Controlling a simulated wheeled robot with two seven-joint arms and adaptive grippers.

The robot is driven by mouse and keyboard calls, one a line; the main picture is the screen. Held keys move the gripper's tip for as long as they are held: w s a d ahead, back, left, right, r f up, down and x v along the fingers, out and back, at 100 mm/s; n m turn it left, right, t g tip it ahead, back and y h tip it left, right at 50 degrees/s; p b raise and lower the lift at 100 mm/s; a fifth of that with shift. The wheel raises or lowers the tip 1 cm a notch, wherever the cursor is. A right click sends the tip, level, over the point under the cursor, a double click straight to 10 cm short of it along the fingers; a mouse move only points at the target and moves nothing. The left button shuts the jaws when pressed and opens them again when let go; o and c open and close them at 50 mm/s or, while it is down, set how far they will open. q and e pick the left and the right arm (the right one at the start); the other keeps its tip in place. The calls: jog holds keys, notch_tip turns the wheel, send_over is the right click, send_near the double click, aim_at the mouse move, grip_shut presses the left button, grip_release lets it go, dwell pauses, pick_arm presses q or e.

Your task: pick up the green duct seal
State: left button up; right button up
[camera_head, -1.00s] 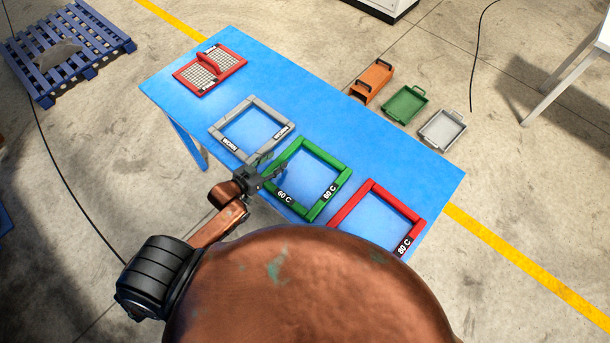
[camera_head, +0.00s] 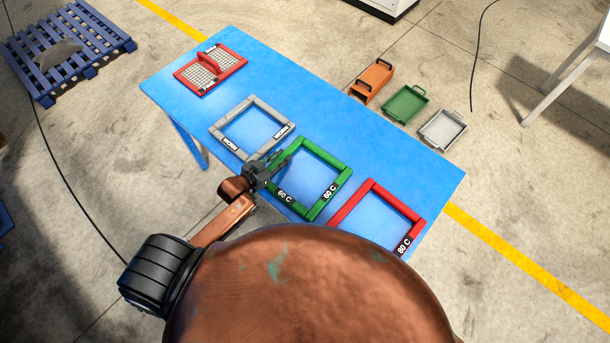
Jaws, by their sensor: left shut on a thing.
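The green duct seal (camera_head: 327,157) is a square green frame with "60 C" labels. It is on or just above the blue table (camera_head: 370,145), between a grey frame and a red frame; I cannot tell whether it touches the table. My left gripper (camera_head: 279,166) is at the seal's left side, shut on that bar. The gripper's fingers hide part of the bar. My right gripper is not in view.
The grey frame (camera_head: 228,145) lies close to the left of my left gripper, and the red frame (camera_head: 394,202) lies to the right. A red rack (camera_head: 233,62) sits at the table's far left. Orange (camera_head: 374,82), green (camera_head: 405,104) and grey trays (camera_head: 443,129) stand beyond the table.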

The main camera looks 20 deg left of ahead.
pick_arm(q)
grip_shut()
jog(key=shift+r, duration=0.1)
